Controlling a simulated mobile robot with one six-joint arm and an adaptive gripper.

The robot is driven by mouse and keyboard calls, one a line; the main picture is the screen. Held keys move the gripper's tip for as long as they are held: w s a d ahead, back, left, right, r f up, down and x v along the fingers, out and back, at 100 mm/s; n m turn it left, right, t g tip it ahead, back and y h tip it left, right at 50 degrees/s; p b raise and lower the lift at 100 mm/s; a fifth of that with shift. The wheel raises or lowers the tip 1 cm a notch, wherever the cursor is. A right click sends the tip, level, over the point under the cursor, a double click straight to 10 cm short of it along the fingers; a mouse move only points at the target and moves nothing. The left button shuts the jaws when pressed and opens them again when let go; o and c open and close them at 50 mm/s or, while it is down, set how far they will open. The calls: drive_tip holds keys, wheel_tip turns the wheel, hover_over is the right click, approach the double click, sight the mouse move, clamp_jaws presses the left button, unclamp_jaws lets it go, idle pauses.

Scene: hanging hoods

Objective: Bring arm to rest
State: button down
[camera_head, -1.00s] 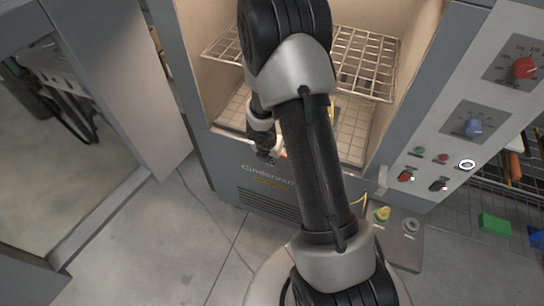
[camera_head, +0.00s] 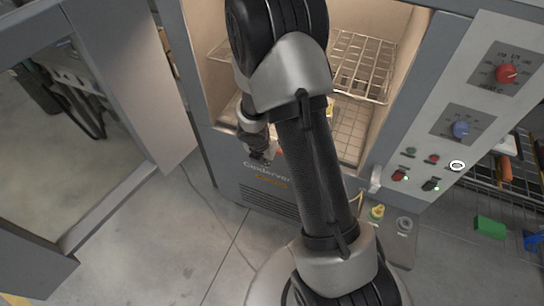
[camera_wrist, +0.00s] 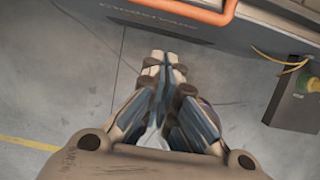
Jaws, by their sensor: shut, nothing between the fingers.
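My gripper (camera_wrist: 162,58) is shut and empty in the wrist view, its fingertips together over the grey floor in front of the oven's lower front. In the head view my gripper (camera_head: 262,160) is small and dark, seen past my arm, in front of the oven's lower edge. My arm crosses the middle of the head view and hides part of the oven opening. The oven (camera_head: 227,155) stands open, with a wire rack (camera_head: 362,62) inside and a grid floor below it.
The open oven door (camera_head: 120,85) stands at the left. A control panel (camera_head: 470,105) with a red knob (camera_head: 506,73) and a blue knob (camera_head: 461,129) is at the right. A grey box with a yellow button (camera_head: 376,212) sits low beside my arm. A green block (camera_head: 490,227) lies at right.

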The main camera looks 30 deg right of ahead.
drive_tip(key=w+p+v, duration=0.1)
drive_tip(key=p+v, duration=0.2)
drive_tip(key=v, duration=0.3)
drive_tip(key=shift+s, duration=0.2)
drive_tip(key=shift+r, duration=0.15)
drive_tip(key=s+r+m+t+h+b, duration=0.1)
drive_tip(key=s+r+m, duration=0.2)
drive_tip(key=r+m, duration=0.55)
drive_tip(key=s+r+m, duration=0.3)
drive_tip(key=r+m, duration=0.2)
drive_tip(key=r, duration=0.6)
drive_tip(key=s+a+r+m+y, duration=0.1)
drive_tip(key=s+a+r+m, duration=0.3)
drive_tip(key=s+m, duration=0.2)
drive_tip(key=s+a+r+m+t+y+b, duration=0.1)
drive_tip(key=s+a+r+m+y, duration=0.1)
drive_tip(key=s+a+m, duration=0.3)
drive_tip(key=s+r+m, duration=0.1)
drive_tip(key=s, duration=0.3)
drive_tip(key=shift+a+r+y, duration=0.3)
drive_tip(key=shift+r, duration=0.1)
drive_tip(key=shift+s, duration=0.15)
